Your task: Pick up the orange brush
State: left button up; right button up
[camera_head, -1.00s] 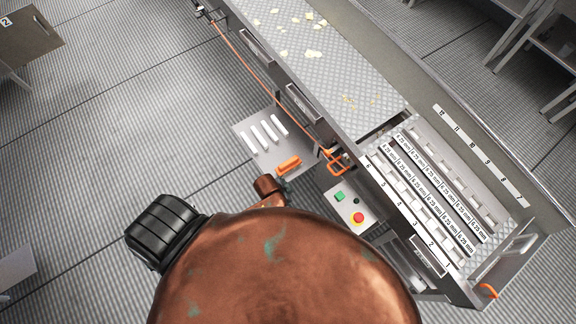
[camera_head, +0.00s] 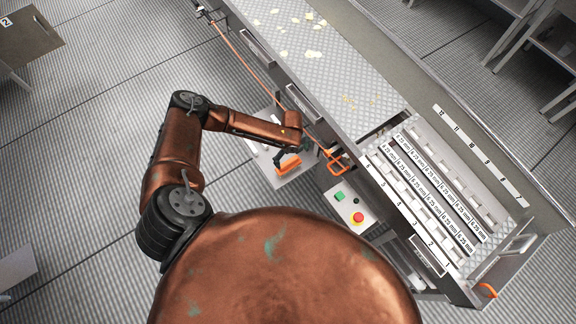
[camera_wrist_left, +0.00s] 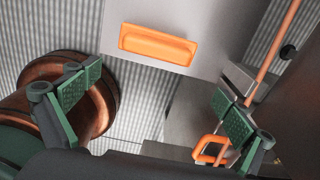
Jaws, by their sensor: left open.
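The orange brush (camera_head: 288,165) lies on a pale side shelf (camera_head: 299,175) attached to the long machine. In the left wrist view the brush (camera_wrist_left: 157,45) is a flat orange block with a raised rim, on the bare shelf surface. My left gripper (camera_head: 292,154) is over the shelf, just by the brush. In the left wrist view its two green-padded fingers (camera_wrist_left: 158,103) are wide apart and empty, with the brush beyond them. My right gripper does not show in either view.
The machine's conveyor (camera_head: 345,60) carries scattered pale pieces. A control box (camera_head: 350,207) with a red button (camera_head: 358,217) stands nearby. Ribbed floor (camera_head: 80,130) is open at left.

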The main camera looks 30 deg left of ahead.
aim_at(288, 161)
pick_arm(q)
jog(key=shift+w+a+r, duration=0.15)
jog(key=shift+w+a, duration=0.1)
jog(key=shift+a, duration=0.45)
jog(key=shift+a+f, duration=0.15)
jog(key=shift+f, duration=0.2)
jog(key=f, duration=0.2)
jog(key=f+b, duration=0.1)
jog(key=f, duration=0.1)
jog(key=f+b, duration=0.1)
jog(key=f, duration=0.2)
jog(key=shift+s+a, duration=0.15)
jog(key=shift+s, duration=0.1)
jog(key=shift+r, duration=0.1)
jog(key=c, duration=1.3)
